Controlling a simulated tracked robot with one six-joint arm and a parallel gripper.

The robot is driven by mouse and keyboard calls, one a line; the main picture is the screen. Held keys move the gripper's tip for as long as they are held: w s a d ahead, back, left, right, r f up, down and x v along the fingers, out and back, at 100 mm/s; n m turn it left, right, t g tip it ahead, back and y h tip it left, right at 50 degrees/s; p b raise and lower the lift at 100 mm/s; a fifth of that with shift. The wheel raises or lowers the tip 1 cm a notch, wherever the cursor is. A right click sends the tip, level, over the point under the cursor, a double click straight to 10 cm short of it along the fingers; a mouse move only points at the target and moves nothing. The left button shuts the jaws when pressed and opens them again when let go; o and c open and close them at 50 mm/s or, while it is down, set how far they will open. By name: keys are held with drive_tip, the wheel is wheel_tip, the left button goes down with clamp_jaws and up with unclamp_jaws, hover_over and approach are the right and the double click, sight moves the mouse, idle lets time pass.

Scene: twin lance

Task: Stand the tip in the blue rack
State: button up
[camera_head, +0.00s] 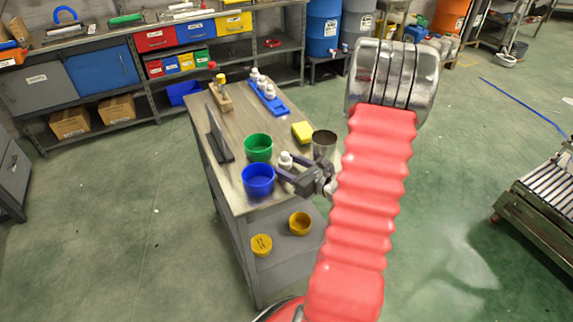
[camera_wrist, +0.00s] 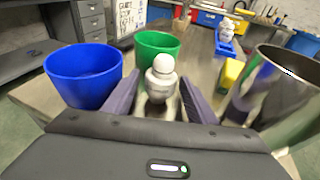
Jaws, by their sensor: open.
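A pale tip (camera_head: 285,160) with a rounded white top stands on the metal table. In the wrist view the tip (camera_wrist: 162,75) is upright between the two fingers of my gripper (camera_wrist: 157,92). My gripper (camera_head: 288,171) is open, with one finger on each side of the tip; gaps show beside it. The tip's lower end is partly hidden by the gripper body. The blue rack (camera_head: 273,106) lies at the far end of the table and holds several similar pale tips. The rack also shows in the wrist view (camera_wrist: 226,47).
A blue cup (camera_head: 258,181) and a green cup (camera_head: 258,148) stand left of my gripper. A metal cup (camera_head: 324,144) stands close on its right, with a yellow sponge (camera_head: 302,131) behind. A dark upright plate (camera_head: 219,140) and a wooden block (camera_head: 221,100) line the table's left side.

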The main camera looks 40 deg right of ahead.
drive_tip(key=shift+r, duration=0.1)
drive_tip(key=shift+s, duration=0.35)
drive_tip(key=v, duration=1.1)
drive_tip(key=shift+s, duration=0.15)
drive_tip(key=shift+r, duration=0.1)
drive_tip(key=w+a+r+n+g+y, duration=0.1)
drive_tip(key=a+r+n+g+y, duration=0.15)
drive_tip(key=a+n, duration=0.5)
drive_tip(key=a+r+n+g+y, duration=0.2)
drive_tip(key=a+n+g, duration=0.25)
drive_tip(key=a, duration=0.55)
drive_tip(key=w+a+r+n+g+y, duration=0.1)
drive_tip(key=a+r+n+g+y, duration=0.15)
drive_tip(key=a+n, duration=0.55)
drive_tip(key=s+a+r+n+h, duration=0.6)
drive_tip(key=r+n, duration=0.3)
drive_tip(key=n, duration=0.6)
drive_tip(key=shift+a+r+n+h, duration=0.25)
drive_tip(key=shift+a+n+h, duration=0.15)
drive_tip(key=shift+h, duration=0.2)
